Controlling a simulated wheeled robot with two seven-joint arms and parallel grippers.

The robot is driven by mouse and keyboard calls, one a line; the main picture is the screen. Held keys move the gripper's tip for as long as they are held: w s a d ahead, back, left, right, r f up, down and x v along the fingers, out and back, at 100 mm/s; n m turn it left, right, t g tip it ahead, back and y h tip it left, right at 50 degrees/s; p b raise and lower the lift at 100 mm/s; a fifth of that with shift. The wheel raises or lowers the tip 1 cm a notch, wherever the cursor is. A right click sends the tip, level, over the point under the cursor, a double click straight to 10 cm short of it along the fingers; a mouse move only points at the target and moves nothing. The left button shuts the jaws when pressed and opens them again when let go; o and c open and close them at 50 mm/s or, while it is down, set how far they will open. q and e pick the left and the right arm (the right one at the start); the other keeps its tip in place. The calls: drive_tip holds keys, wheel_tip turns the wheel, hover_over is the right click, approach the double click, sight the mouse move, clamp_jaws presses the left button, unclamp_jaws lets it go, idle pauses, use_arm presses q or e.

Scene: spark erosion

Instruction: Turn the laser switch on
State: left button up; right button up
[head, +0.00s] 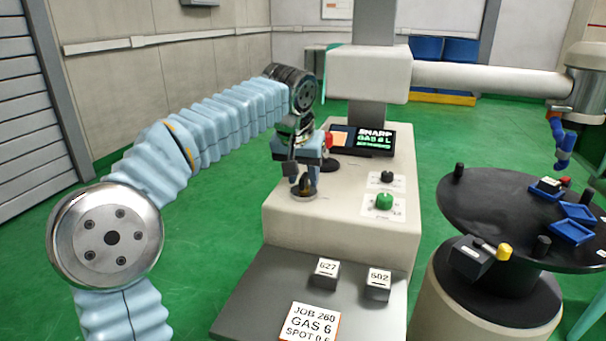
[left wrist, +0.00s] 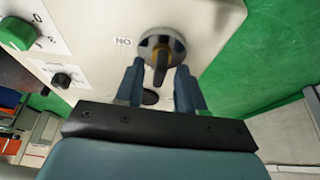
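The laser switch is a round dark rotary switch (left wrist: 161,48) with a black handle and a brassy centre, on the cream machine console. In the left wrist view its handle points down the picture, toward my gripper. A small label (left wrist: 123,42), upside down, seemingly "ON", sits left of the dial. My left gripper (left wrist: 160,88) is open, its two blue-grey fingers on either side of the handle's end; I cannot tell whether they touch it. In the head view my left gripper (head: 304,182) is over the switch (head: 303,192), hiding most of it.
The console (head: 330,215) also carries a green knob (head: 384,201), a small black knob (head: 387,176), a red button (head: 329,140) and a display (head: 375,140). Two small blocks and a job card (head: 310,322) lie on the front shelf. A black round table (head: 480,205) stands right.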

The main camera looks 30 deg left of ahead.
use_arm(q)
drive_tip(key=shift+c, duration=0.4)
clamp_jaws()
